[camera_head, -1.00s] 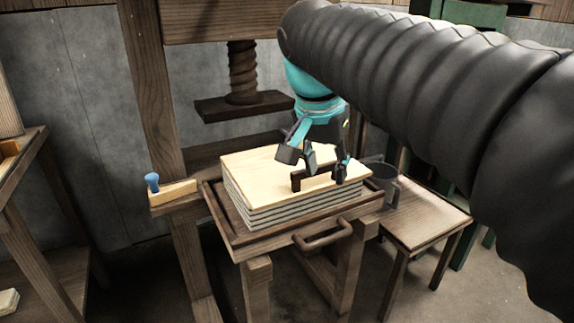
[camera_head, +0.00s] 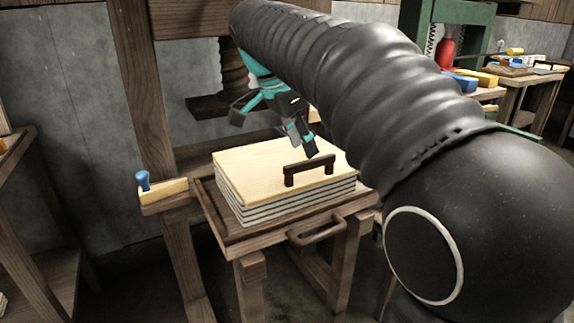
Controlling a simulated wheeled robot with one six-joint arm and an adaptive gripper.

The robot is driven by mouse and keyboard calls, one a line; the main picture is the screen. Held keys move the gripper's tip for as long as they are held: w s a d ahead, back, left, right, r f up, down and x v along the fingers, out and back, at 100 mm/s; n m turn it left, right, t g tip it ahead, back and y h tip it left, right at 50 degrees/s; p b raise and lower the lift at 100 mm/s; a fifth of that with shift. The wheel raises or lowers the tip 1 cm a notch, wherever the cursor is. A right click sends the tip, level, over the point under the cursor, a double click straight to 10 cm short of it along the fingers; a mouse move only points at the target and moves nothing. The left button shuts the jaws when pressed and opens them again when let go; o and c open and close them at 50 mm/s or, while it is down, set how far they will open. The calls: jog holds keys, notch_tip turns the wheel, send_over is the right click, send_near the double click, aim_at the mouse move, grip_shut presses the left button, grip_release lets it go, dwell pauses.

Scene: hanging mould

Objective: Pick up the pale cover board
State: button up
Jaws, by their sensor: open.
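The pale cover board (camera_head: 258,170) lies flat on top of a stack of white sheets with dark layers (camera_head: 290,207). A dark bridge-shaped handle (camera_head: 309,168) stands up from the board near its right front. My gripper (camera_head: 272,128) is open and empty, above and behind the board. One finger hangs down a little behind the handle, apart from it; the other points out to the left. My arm covers part of the board's right rear.
The stack sits in a wooden tray (camera_head: 240,240) with a front pull handle (camera_head: 320,232) on a press bench. A wooden press post (camera_head: 140,90) stands behind left. A blue-knobbed tool (camera_head: 143,182) lies on the left ledge. A green machine (camera_head: 448,15) is at the back right.

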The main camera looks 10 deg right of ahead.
aim_at(310, 168)
jog(key=shift+b+x, duration=0.35)
jog(key=shift+x, duration=2.85)
jog(key=shift+w, duration=0.15)
jog(key=shift+f, duration=0.2)
grip_shut()
